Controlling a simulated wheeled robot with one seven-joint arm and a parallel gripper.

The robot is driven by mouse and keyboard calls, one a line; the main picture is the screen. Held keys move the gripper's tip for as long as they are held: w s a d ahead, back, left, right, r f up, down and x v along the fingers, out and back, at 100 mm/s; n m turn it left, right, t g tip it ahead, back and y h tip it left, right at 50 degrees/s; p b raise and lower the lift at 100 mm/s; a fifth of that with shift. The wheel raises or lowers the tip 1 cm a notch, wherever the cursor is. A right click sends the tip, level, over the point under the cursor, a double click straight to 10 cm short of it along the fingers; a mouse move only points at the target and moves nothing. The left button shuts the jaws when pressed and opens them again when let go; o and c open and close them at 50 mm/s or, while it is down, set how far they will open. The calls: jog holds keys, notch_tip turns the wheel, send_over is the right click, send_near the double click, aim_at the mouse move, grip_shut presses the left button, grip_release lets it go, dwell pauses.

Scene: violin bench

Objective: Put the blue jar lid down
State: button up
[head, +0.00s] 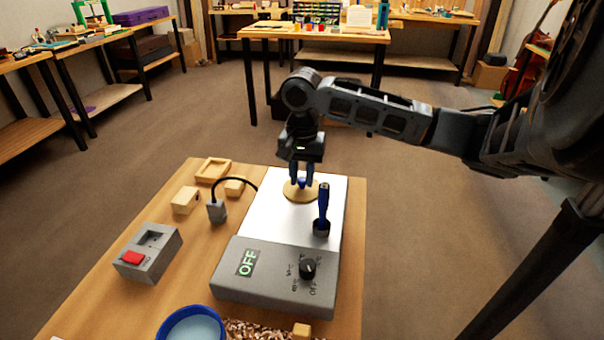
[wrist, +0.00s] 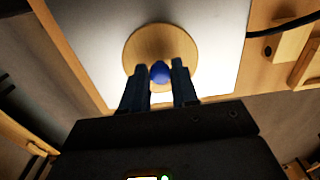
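The blue jar lid (head: 299,194) is a round tan wooden disc with a blue knob. It is at the far half of the pale plate of the grey device, and appears to be at or just above its surface; I cannot tell if it touches. In the wrist view the lid (wrist: 143,48) shows face on, with the knob between the fingers. My gripper (head: 302,182) points down over the lid. In the wrist view the gripper (wrist: 160,72) has a finger on each side of the knob, with no clear gap.
The grey device (head: 230,292) shows OFF and has a dial. A blue-handled tool (head: 323,208) stands on the plate, right and nearer. An open blue jar (head: 162,329) is at the front edge. A switch box (head: 165,262) and wooden blocks (head: 185,200) are left.

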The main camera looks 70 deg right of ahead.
aim_at(302, 179)
jog(key=o, duration=0.3)
jog(key=shift+o, duration=0.2)
notch_tip(302, 179, up, 12)
jog(key=shift+r+p, duration=0.2)
jog(key=shift+p, duration=0.15)
dwell(0.5)
